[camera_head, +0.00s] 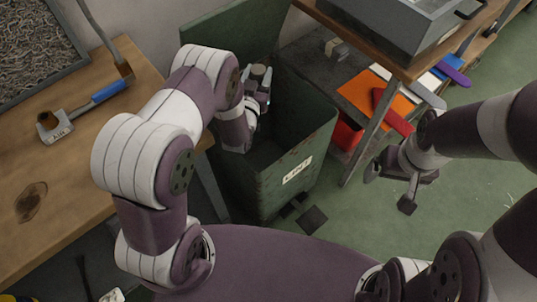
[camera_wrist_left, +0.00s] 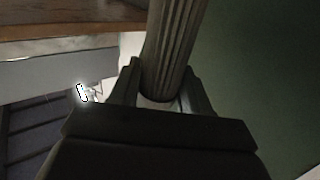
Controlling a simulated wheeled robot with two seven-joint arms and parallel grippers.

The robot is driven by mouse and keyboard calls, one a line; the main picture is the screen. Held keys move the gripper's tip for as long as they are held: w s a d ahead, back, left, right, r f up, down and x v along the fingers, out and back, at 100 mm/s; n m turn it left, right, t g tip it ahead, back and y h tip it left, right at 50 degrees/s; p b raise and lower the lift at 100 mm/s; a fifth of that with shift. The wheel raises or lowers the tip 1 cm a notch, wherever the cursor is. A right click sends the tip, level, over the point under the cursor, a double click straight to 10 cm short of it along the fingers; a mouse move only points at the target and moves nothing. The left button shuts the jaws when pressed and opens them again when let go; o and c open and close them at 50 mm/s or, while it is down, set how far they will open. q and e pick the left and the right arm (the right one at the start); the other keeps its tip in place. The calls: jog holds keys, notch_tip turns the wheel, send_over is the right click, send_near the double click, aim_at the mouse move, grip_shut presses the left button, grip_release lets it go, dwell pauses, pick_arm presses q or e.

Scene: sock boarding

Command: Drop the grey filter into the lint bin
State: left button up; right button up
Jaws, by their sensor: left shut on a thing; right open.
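The lint bin (camera_head: 318,145) is a dark green box with a "LINT" label on its front and its lid (camera_head: 232,32) raised at the back. My left gripper (camera_head: 258,92) is over the bin's open top, towards its back left. It is shut on the grey filter (camera_head: 259,72), whose end shows between the fingers. In the left wrist view the filter is a ribbed grey cylinder (camera_wrist_left: 173,42), held between the fingers (camera_wrist_left: 161,85). My right gripper (camera_head: 390,184) is open and empty, over the floor right of the bin.
A wooden table (camera_head: 80,185) at the left holds a blue-handled tool (camera_head: 92,102) and a tray of grey material (camera_head: 84,64). Green floor is clear at the right.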

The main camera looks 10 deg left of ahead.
pick_arm(q)
notch_tip(320, 180, down, 6)
jog(key=b, duration=0.4)
jog(key=shift+d+b, duration=0.1)
jog(key=shift+b, duration=0.25)
jog(key=shift+r, duration=0.15)
jog(key=o, duration=1.4)
jog(key=r+p, duration=0.1)
jog(key=r, duration=0.1)
jog(key=d+r+p, duration=0.1)
jog(key=r, duration=0.2)
jog(key=shift+s, duration=0.15)
jog(key=s+d+r+p, duration=0.2)
jog(key=d+r, duration=0.4)
jog(key=d, duration=0.4)
jog(key=shift+s+d, duration=0.15)
jog(key=shift+s, duration=0.2)
